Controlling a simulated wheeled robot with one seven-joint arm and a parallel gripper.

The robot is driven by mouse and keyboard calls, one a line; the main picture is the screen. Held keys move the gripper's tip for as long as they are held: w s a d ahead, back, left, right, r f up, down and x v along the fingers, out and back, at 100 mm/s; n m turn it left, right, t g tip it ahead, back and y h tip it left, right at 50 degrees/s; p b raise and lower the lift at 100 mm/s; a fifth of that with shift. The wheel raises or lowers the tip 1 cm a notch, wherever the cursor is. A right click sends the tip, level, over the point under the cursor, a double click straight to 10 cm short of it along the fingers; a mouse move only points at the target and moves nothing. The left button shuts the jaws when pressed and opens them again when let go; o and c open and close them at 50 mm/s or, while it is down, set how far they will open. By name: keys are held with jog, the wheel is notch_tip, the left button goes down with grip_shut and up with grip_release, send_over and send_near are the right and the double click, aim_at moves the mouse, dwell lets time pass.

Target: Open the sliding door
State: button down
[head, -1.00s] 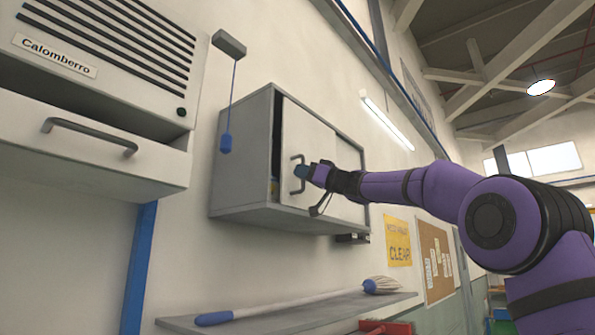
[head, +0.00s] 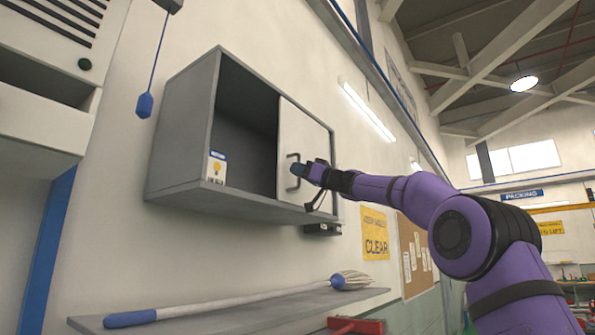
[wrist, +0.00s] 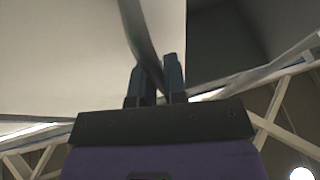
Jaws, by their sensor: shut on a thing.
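A grey wall cabinet (head: 185,135) hangs on the wall in the head view. Its white sliding door (head: 305,135) stands at the right, and the left half of the cabinet is open and shows a dark inside. A grey bar handle (head: 292,172) is on the door's left side. My gripper (head: 298,171) is shut on this handle. In the wrist view the two dark fingers (wrist: 157,78) close around the handle (wrist: 140,40). Part of the handle is hidden by the fingers.
A small white and yellow box (head: 216,168) stands inside the cabinet at the left. Below are a shelf (head: 250,312) with a mop (head: 235,300) and a red object (head: 355,325). A blue pull (head: 145,105) hangs on a cord at the left.

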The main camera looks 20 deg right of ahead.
jog(key=c, duration=1.2)
grip_release()
jog(key=shift+s+d, duration=0.1)
jog(key=v, duration=1)
jog(key=shift+s+d+f, duration=0.15)
jog(key=shift+s+d, duration=0.05)
jog(key=shift+a, duration=0.1)
